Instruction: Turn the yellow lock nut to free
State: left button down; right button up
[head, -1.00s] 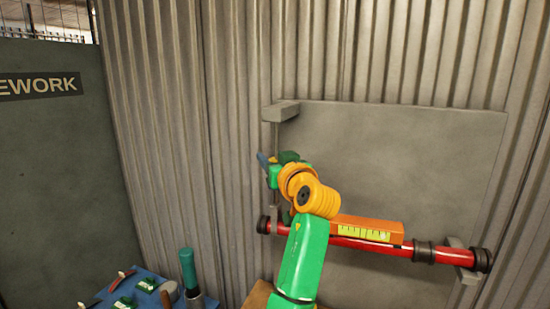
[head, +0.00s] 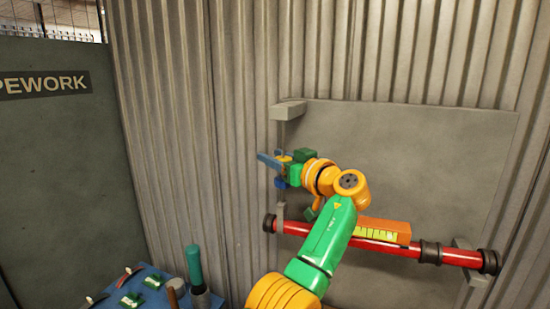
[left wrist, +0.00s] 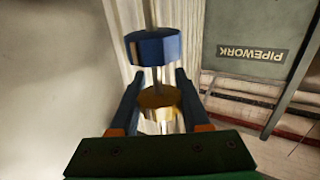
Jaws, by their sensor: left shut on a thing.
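The yellow lock nut (left wrist: 158,98) sits on a thin vertical rod, between the two fingers of my left gripper (left wrist: 157,90) in the left wrist view, which is upside down. My left gripper is shut on the nut. In the head view the gripper (head: 277,160) reaches the rod from the right, and a little of the yellow nut (head: 284,158) shows there. A blue collar (left wrist: 154,46) with a small orange mark is on the same rod, just below the nut in the head view (head: 281,183). My right gripper is not in view.
A grey bracket (head: 288,110) holds the rod's top on a grey wall panel (head: 430,160). A red pipe (head: 455,258) with black couplings runs below, with an orange scaled bar (head: 385,230) above it. A blue tool surface (head: 150,290) is at lower left.

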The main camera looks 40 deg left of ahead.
pick_arm(q)
jog(key=shift+c, duration=1.9)
grip_release()
jog(key=b+v, duration=0.3)
jog(key=v, duration=0.4)
jog(key=shift+d+b, duration=0.2)
jog(key=shift+b, duration=0.15)
jog(key=shift+a, duration=0.1)
